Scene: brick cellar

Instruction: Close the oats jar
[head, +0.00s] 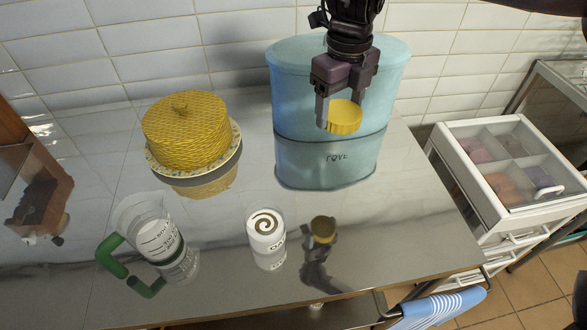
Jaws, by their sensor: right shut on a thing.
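The oats jar (266,238) stands upright on the shiny metal table. It is a small clear jar with pale contents, a brown spiral visible at its open top and partly readable lettering on its side. My right gripper (341,106) is shut on a round yellow lid (343,118). It holds the lid in the air, behind and to the right of the jar and apart from it, in front of the blue bin. My left gripper is not in view.
A large blue bin (325,165) stands at the back. A yellow woven dome (186,130) sits on a plate at back left. A measuring jug with a green handle (150,240) stands left of the jar. The metal table (390,240) is clear to the jar's right, showing reflections.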

